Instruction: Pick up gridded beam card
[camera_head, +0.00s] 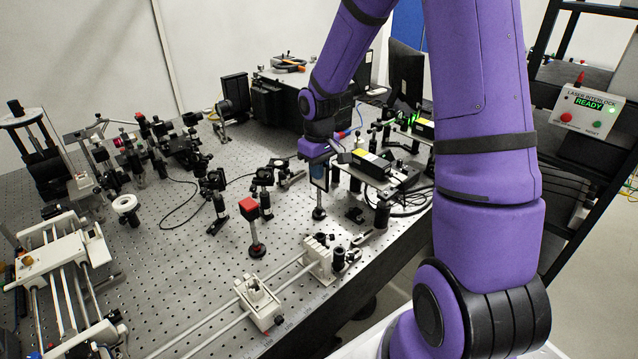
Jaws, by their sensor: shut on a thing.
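My gripper (317,160) is at the end of my purple arm, right of the middle of the bench, pointing down. It is shut on a small upright card with dark blue edges and a paler face, which I take to be the gridded beam card (320,178). The grid itself is too small to make out. The card's top is hidden by my gripper. A thin post with a round dark foot (319,213) shows below the card. I cannot tell whether the foot touches the bench.
The perforated optical bench (200,270) carries several mounts. A red block on a post (249,207) stands to the left. White rail carriers (318,257) are in front. A yellow-labelled box (371,163) is close on the right. Bare bench lies left of the red block.

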